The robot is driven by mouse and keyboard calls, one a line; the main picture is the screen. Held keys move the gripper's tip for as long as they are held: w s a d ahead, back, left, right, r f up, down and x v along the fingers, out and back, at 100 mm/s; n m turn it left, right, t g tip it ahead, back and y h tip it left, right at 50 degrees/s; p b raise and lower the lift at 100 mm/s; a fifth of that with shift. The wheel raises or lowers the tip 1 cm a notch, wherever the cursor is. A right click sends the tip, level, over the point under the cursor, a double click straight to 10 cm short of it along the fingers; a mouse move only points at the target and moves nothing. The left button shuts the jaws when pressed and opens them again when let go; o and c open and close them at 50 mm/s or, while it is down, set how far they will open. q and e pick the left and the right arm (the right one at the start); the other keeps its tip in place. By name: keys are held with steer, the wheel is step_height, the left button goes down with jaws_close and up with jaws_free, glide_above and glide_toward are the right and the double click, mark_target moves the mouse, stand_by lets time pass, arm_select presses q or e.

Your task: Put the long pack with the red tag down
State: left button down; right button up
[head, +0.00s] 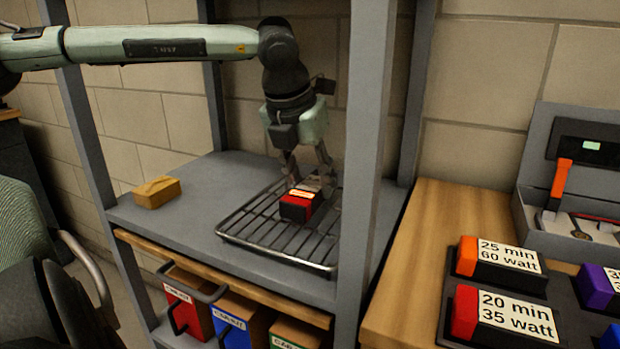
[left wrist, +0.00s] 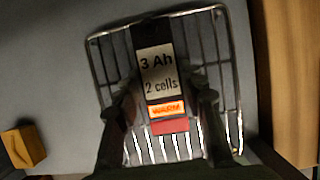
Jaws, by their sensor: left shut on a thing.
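The long pack with the red tag (head: 297,206) is black with a red end. In the left wrist view the pack (left wrist: 158,72) shows a white label reading "3 Ah 2 cells", an orange "WARM" strip and a red end. My left gripper (head: 308,184) points down and is shut on the pack, with a finger on each side; the fingers also show in the left wrist view (left wrist: 166,108). The pack is over the wire rack (head: 240,226) on the grey shelf; I cannot tell whether it touches the bars. My right gripper is not in view.
A small tan block (head: 157,192) lies on the shelf (head: 190,222), left of the rack. Grey shelf posts (head: 365,150) stand close to the arm. At right, a wooden bench (head: 425,235) holds labelled packs (head: 505,315) and an open grey case (head: 575,225).

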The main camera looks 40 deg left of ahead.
arm_select(q)
steer(key=shift+f, duration=0.1)
steer(key=c, duration=1.2)
jaws_free()
steer(key=o, duration=0.3)
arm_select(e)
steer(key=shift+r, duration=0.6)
